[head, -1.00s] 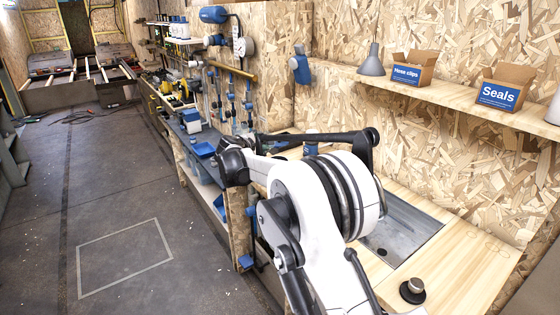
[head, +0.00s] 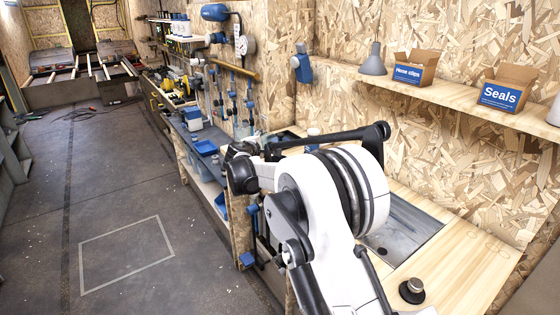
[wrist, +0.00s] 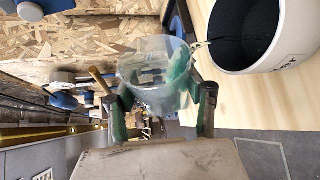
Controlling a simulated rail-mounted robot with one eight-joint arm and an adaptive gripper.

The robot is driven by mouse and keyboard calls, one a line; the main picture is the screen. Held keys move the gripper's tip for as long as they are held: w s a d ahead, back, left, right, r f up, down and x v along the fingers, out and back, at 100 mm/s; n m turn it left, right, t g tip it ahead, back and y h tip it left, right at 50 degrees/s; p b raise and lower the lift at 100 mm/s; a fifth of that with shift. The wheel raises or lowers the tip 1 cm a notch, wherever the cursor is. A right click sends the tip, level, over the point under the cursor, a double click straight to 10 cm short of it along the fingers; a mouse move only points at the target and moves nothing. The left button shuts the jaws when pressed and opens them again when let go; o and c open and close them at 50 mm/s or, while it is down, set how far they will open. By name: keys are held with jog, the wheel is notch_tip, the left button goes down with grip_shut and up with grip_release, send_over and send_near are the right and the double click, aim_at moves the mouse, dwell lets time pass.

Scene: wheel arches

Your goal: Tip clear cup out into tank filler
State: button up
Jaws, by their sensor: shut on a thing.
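The clear cup (wrist: 153,72) is in the wrist view, gripped between the green-padded fingers of my gripper (wrist: 160,105). Its round rim faces the top of the picture. Fingers and background show through its wall, and I cannot tell what is inside it. A white round vessel-like form with a dark hollow inside (wrist: 262,35) is close at the upper right, apart from the cup. I cannot tell whether it is the tank filler or something else.
The wooden bench (head: 465,265) has a sunken grey metal panel (head: 405,235) and a small black knob-like piece (head: 412,291). The shelf (head: 450,95) above holds a Hose clips box (head: 415,70) and a Seals box (head: 507,90). The floor (head: 125,255) at left is open.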

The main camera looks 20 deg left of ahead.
jog(key=shift+s+d+r+m+y+p, duration=0.1)
jog(key=shift+d+r+m+y+p, duration=0.2)
jog(key=shift+d+m, duration=0.15)
dwell(0.4)
jog(key=shift+d+t, duration=0.15)
jog(key=shift+t, duration=0.15)
jog(key=shift+d+m+b, duration=0.15)
jog(key=shift+m+b, duration=0.1)
jog(key=shift+b, duration=0.05)
jog(key=shift+r, duration=0.1)
jog(key=shift+a+r+m+y+b, duration=0.2)
jog(key=shift+a+m+y+b, duration=0.1)
jog(key=shift+m+b, duration=0.1)
